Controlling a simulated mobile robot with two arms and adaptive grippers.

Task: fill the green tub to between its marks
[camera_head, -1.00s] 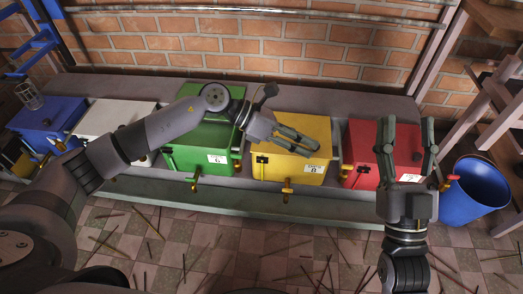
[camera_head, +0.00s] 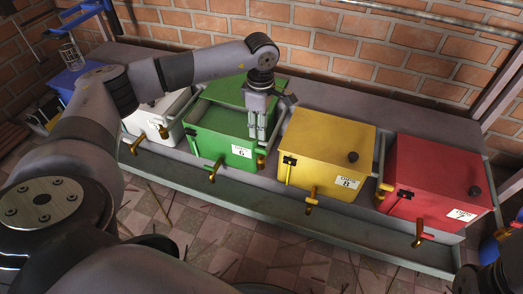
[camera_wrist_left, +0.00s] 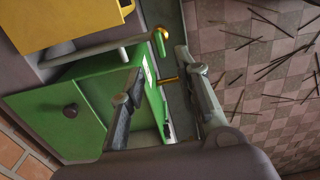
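The green tub (camera_head: 213,150), labelled 6, stands on the bench between a white and a yellow tub. A brass tap (camera_head: 215,171) sits low on its front. A grey pipe with a brass end (camera_head: 261,163) stands at its right front corner. My left gripper (camera_head: 262,137) points down at that corner, its fingers apart and empty. In the wrist view, the left gripper's open fingers (camera_wrist_left: 160,68) have the green tub (camera_wrist_left: 55,125) at their left. I cannot make out level marks or contents.
The yellow tub (camera_head: 325,150) and red tub (camera_head: 432,180) stand to the right, each with a tap in front. The white tub (camera_head: 153,115) is left, partly behind my arm. Sticks litter the tiled floor (camera_head: 270,245). A brick wall closes the back.

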